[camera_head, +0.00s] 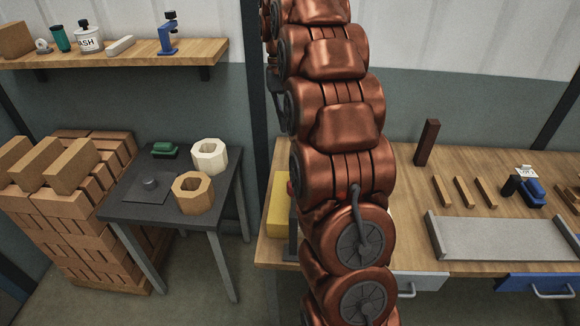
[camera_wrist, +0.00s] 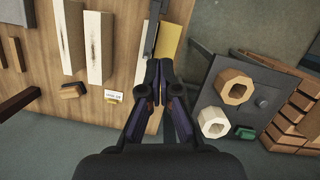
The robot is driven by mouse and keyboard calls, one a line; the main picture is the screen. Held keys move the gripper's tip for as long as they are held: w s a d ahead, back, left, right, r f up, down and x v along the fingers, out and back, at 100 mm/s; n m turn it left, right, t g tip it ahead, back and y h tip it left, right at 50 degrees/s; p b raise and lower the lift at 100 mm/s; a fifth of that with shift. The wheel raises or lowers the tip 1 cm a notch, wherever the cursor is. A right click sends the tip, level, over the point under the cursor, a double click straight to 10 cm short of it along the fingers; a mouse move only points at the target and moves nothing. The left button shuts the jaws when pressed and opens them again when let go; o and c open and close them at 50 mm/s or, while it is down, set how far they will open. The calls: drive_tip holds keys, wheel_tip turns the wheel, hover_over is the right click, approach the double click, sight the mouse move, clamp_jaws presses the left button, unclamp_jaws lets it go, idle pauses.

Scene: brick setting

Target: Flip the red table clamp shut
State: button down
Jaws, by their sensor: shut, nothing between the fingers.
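A small red part (camera_head: 290,188) shows at the left edge of my arm in the head view, beside a yellow block (camera_head: 278,205). It may be the table clamp; my arm hides the rest, so I cannot tell its handle's position. My gripper (camera_wrist: 160,66) is shut and empty in the wrist view, its fingertips together near a dark grey bar (camera_wrist: 152,28) and the yellow block (camera_wrist: 171,42). No clear view of the clamp shows there, and I cannot tell whether the fingers touch anything. In the head view my arm hides the gripper.
The wooden workbench (camera_head: 480,168) holds a grey tray (camera_head: 500,238), wooden strips and a dark red upright block (camera_head: 427,142). A dark side table (camera_head: 125,207) with octagonal pieces stands left, near stacked bricks (camera_head: 75,235). A shelf (camera_head: 120,55) hangs above.

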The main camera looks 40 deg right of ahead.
drive_tip(key=shift+f, duration=0.1)
drive_tip(key=s+a+f+b, duration=0.2)
drive_tip(key=s+f, duration=0.3)
drive_tip(key=f, duration=0.4)
drive_tip(key=shift+s+a+f, duration=0.25)
drive_tip(key=shift+s+a, duration=0.15)
drive_tip(key=shift+a, duration=0.05)
idle(0.9)
drive_tip(key=shift+s+a+f+b, duration=0.1)
drive_tip(key=shift+s+b, duration=0.05)
drive_tip(key=shift+b, duration=0.25)
